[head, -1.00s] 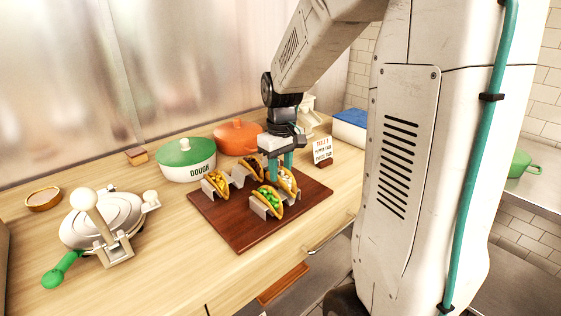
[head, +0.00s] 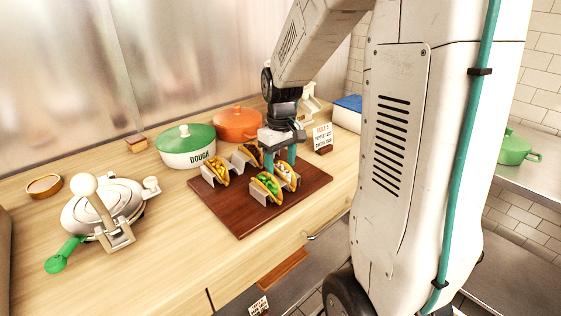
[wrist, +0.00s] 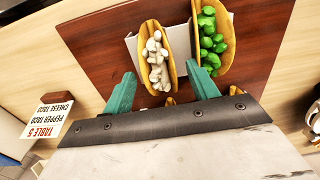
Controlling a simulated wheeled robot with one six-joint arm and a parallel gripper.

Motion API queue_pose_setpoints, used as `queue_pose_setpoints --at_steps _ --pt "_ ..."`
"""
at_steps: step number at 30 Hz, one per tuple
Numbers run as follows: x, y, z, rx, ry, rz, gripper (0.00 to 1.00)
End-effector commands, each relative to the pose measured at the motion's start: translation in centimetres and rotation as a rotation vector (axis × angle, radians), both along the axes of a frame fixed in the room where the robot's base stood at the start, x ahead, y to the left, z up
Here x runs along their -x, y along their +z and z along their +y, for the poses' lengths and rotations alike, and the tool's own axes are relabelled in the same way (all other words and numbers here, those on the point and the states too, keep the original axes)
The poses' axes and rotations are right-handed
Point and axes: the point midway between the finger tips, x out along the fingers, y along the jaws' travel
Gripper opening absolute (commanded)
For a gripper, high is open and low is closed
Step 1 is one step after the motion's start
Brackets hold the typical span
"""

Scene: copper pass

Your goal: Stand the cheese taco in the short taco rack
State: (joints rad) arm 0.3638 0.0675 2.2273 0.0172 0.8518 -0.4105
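The cheese taco (head: 288,176), with white filling, stands upright in the short metal taco rack (head: 258,194), beside a taco with green filling (head: 267,186). In the wrist view the cheese taco (wrist: 155,62) lies between and just beyond my teal fingertips, with space on both sides. The green taco (wrist: 213,45) is to its right, close to the right finger. My gripper (head: 280,163) is open and empty above the back end of the cheese taco. A metal edge of the short rack (wrist: 132,46) shows left of the cheese taco.
A longer rack (head: 238,163) behind holds a yellow-filled taco (head: 217,172) and a dark-filled one. Both racks stand on a brown board (head: 242,221). A Table 5 order card (head: 323,136), an orange pot (head: 237,123) and a green-lidded dough pot (head: 187,147) stand nearby.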

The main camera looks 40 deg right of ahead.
Motion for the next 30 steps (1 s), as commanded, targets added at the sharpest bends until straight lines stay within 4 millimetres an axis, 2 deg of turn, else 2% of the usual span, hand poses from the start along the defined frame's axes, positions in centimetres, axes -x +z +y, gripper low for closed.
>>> queue_pose_setpoints --at_steps 5,8,15,21,30 --pt "0.0 0.1 0.0 0.000 0.000 0.000 0.59" --pt "-0.1 0.8 0.0 0.001 0.000 -0.002 0.59" --pt "-0.1 4.9 -0.1 0.002 0.000 -0.005 0.59" --pt "-0.1 7.3 -0.1 0.001 0.000 -0.002 0.59" --pt "0.0 7.8 -0.1 0.000 0.000 0.001 0.59"
